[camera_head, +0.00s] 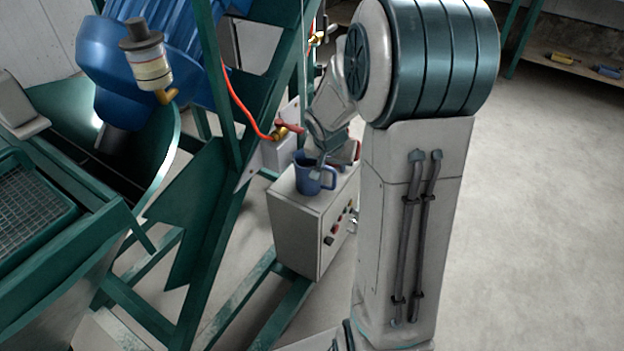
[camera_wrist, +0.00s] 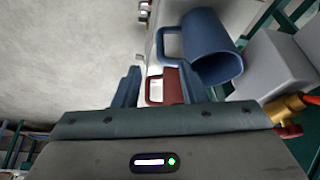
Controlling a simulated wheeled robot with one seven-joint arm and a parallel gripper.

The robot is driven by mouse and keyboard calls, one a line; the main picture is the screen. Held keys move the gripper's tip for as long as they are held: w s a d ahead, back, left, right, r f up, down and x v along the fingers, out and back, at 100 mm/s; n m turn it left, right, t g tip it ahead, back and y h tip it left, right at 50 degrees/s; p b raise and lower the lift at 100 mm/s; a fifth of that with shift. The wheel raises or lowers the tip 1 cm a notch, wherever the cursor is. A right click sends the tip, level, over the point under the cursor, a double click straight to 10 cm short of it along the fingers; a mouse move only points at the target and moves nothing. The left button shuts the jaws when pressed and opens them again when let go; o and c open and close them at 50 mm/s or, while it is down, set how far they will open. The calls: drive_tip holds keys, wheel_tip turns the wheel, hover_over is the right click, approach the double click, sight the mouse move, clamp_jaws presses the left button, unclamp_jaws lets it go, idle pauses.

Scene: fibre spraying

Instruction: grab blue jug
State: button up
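The blue jug (camera_head: 308,181) stands upright on top of a pale control box, its handle toward the right in the head view. In the wrist view the jug (camera_wrist: 211,48) lies beyond my fingers, its body ahead of the right finger and its handle to the left, roughly ahead of the gap. My gripper (camera_wrist: 160,86) is open, its two fingers apart, with no part of the jug between them. In the head view my gripper (camera_head: 317,170) overlaps the jug; I cannot tell there whether it touches.
A red object (camera_wrist: 166,88) with a handle-like loop shows between my fingers in the wrist view, its distance unclear. The control box (camera_head: 296,225) has knobs on its front. A red hose (camera_head: 246,112) and green frame beams (camera_head: 222,190) stand close left. Floor at right is clear.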

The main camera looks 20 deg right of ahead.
sight(334, 180)
drive_tip(key=b+x, duration=0.2)
drive_tip(key=x, duration=1)
drive_tip(key=shift+a, duration=0.1)
drive_tip(key=shift+r, duration=0.15)
clamp_jaws()
